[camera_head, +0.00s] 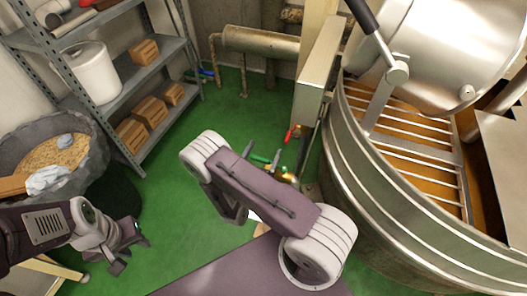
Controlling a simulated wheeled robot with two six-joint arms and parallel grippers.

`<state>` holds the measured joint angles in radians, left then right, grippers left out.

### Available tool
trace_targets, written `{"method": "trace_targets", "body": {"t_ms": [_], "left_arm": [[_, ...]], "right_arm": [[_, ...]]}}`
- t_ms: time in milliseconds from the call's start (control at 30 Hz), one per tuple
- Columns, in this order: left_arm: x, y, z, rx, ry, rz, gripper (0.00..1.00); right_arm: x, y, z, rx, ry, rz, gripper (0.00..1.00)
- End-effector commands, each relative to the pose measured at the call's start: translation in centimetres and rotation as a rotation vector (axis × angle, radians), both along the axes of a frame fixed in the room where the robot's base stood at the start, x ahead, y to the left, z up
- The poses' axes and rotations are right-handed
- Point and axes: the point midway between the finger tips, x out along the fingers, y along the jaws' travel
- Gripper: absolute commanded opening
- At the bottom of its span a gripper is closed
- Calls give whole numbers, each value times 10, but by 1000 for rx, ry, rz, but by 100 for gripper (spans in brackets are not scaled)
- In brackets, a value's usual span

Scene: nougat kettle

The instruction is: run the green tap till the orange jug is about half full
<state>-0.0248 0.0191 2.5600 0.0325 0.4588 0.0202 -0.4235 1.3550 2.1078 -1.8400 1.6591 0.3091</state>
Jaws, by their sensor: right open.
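The green tap's handle (260,158) shows just beyond my right arm, low beside the kettle. Brassy fittings show at its right, partly covered by my arm. My right arm crosses the middle of the view and hides most of its own gripper; a grey tip (279,155) beside the green handle looks like part of it. I cannot tell whether it touches the handle. My left gripper (130,257) is open and empty at lower left, above the floor. I cannot make out the orange jug; my right arm covers the area under the tap.
A red handle (292,133) is above the green one. The large steel kettle (345,170) fills the right side. A shelf (150,90) with boxes and a white bucket (93,72) stands at left, above a grey tub (92,150). Green floor (165,205) between is clear.

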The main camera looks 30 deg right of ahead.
Motion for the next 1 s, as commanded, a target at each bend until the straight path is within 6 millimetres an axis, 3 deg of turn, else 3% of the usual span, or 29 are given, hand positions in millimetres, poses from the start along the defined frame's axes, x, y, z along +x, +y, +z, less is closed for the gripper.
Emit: {"method": "trace_targets", "body": {"t_ms": [100, 133, 400, 433, 767, 1000], "left_arm": [[0, 0, 0, 0, 0, 0, 36], [0, 0, 0, 0, 0, 0, 36], [0, 0, 0, 0, 0, 0, 36], [0, 0, 0, 0, 0, 0, 36], [0, 0, -4, 0, 0, 0, 36], [0, 0, -17, 0, 0, 0, 36]], "right_arm": [[0, 0, 0, 0, 0, 0, 85], [0, 0, 0, 0, 0, 0, 79], [0, 0, 0, 0, 0, 0, 4], [0, 0, 0, 0, 0, 0, 0], [2, -4, -1, 1, -3, -47, 0], [6, -18, -3, 4, -7, -205, 0]]}}
